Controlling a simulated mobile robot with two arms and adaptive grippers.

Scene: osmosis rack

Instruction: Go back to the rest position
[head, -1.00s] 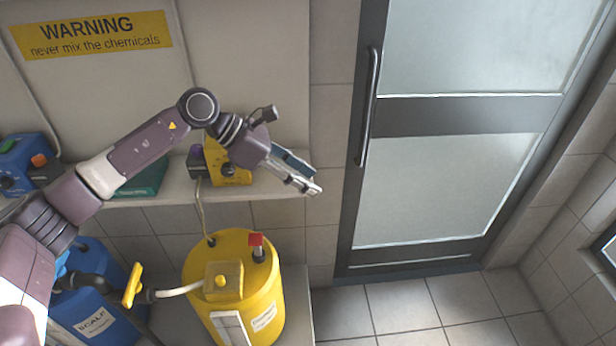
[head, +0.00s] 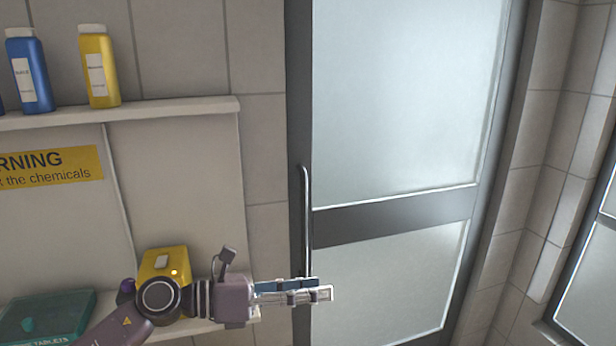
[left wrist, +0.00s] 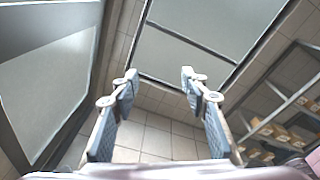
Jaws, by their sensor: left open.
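My left gripper (head: 318,291) is low in the middle of the head view, pointing right across the door's left edge. Its fingers show side-on there. In the left wrist view the two fingers (left wrist: 160,80) stand wide apart with nothing between them, so the gripper is open and empty. It is in the air, with door and floor beyond. My right gripper is in neither view.
A grey-framed glass door (head: 390,214) with a vertical handle stands behind the gripper. A yellow device (head: 162,264) sits behind my arm on the lower shelf, by a teal box (head: 45,316). Blue (head: 30,75) and yellow (head: 99,70) bottles stand on the upper shelf.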

